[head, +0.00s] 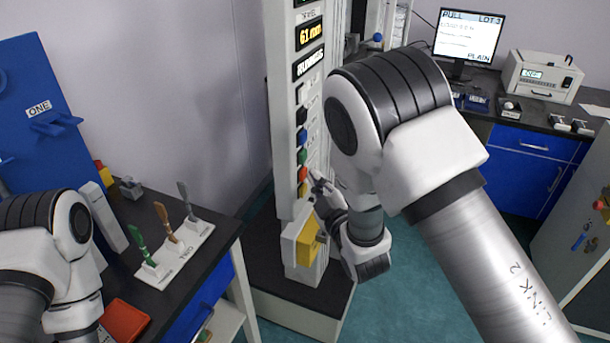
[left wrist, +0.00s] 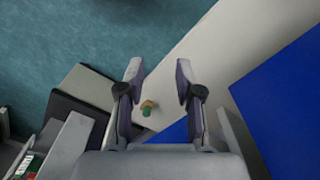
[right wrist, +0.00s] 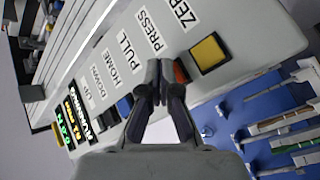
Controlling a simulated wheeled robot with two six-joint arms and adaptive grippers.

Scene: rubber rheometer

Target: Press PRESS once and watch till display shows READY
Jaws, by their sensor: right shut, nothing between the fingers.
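The machine's control column (head: 289,110) stands in the middle of the head view. Its lit display (head: 308,64) reads RUNNING, below a panel (head: 309,33) showing about 61 mm. In the right wrist view, an orange-red button (right wrist: 181,73) lines up with the PRESS label (right wrist: 148,29). The fingertips of my right gripper (right wrist: 160,69) are shut and empty, close beside this button and partly over it; I cannot tell whether they touch it. The right gripper also shows at the column in the head view (head: 316,180). My left gripper (left wrist: 159,75) is open and empty.
A yellow button (right wrist: 208,54) sits beside the orange-red one. A blue button (right wrist: 124,106) is on the other side. A black table (head: 125,215) holds a white rack (head: 178,252) with several upright coloured pieces. A monitor (head: 468,38) stands on the back bench.

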